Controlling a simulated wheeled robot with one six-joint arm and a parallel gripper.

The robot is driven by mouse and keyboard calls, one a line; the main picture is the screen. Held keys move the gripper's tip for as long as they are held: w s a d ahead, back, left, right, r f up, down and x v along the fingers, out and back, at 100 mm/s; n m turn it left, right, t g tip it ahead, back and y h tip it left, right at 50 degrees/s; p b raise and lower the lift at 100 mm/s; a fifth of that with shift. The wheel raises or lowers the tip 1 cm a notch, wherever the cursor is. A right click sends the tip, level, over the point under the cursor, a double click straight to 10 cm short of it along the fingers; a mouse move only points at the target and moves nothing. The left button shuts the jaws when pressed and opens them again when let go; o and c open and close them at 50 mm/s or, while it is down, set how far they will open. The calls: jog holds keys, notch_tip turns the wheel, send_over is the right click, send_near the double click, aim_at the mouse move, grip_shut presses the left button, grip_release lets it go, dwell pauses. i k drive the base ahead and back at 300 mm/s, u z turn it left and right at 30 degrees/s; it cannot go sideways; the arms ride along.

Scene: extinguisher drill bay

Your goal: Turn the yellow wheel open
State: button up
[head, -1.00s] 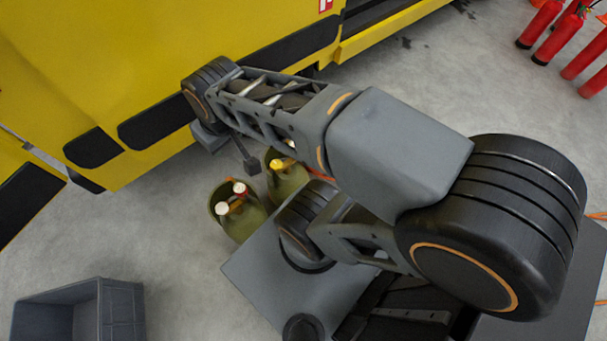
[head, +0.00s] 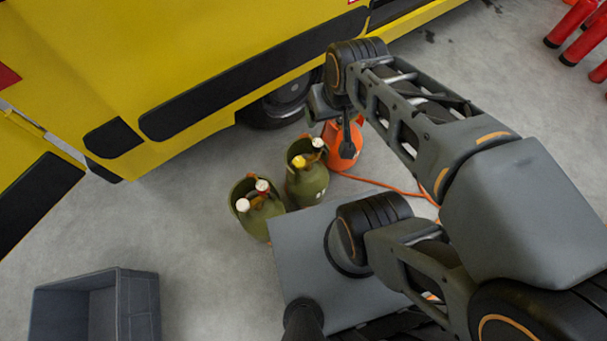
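The yellow wheel (head: 298,161) sits on top of a squat olive-green cylinder (head: 307,185) on the floor, which also carries a white knob (head: 317,142). The wheel is in plain view.
An orange object (head: 336,158) with an orange hose stands behind my gripper. A yellow vehicle (head: 240,40) with black trim fills the back. A grey crate (head: 138,305) is at lower left. Red extinguishers (head: 590,38) stand at upper right. Floor left of the cylinders is clear.

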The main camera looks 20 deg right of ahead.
aim_at(298, 162)
jog(key=k, duration=0.5)
jog(key=z, duration=1.2)
jog(key=i, duration=0.85)
jog(key=u, duration=2.75)
